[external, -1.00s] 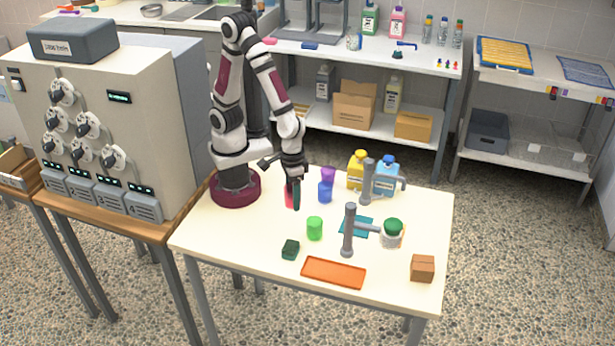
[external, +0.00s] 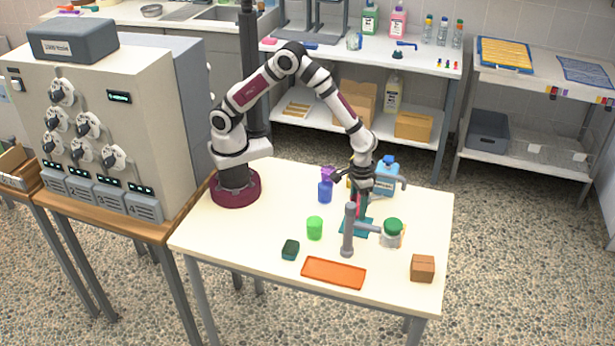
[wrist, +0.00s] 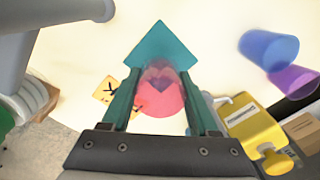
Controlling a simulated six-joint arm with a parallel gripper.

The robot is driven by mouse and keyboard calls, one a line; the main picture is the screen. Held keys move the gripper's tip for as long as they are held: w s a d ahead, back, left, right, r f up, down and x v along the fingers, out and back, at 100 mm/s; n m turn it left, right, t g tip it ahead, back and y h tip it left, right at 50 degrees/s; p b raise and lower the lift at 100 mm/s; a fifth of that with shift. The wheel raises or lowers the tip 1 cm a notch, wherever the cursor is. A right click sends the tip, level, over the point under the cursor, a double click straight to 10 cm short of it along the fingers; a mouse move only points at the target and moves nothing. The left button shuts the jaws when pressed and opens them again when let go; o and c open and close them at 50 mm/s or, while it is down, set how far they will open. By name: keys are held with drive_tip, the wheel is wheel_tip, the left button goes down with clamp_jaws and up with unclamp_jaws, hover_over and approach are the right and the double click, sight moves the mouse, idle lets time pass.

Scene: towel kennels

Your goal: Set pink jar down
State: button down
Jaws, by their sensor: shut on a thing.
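The pink jar (wrist: 160,100) is between the two green fingers of my gripper (wrist: 158,88) in the wrist view. My gripper (external: 360,212) is shut on it. In the external view only a sliver of the pink jar (external: 357,202) shows, behind the fingers. The jar is over or at the teal mat (external: 350,232), whose corner also shows beyond the jar in the wrist view (wrist: 160,40). I cannot tell exactly how high the jar is above the mat.
A grey post (external: 348,240) with a side arm stands close in front of the mat. A green-lidded jar (external: 393,238) is to its right. Blue (external: 325,192) and purple (external: 328,173) cups, a green cup (external: 315,229) and a blue bottle (external: 388,180) stand around. An orange tray (external: 333,272) lies in front.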

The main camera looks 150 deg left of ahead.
wheel_tip(320, 180, down, 4)
drive_tip(key=shift+a+f, duration=0.15)
drive_tip(key=shift+f, duration=0.15)
drive_tip(key=shift+c, duration=0.8)
unclamp_jaws()
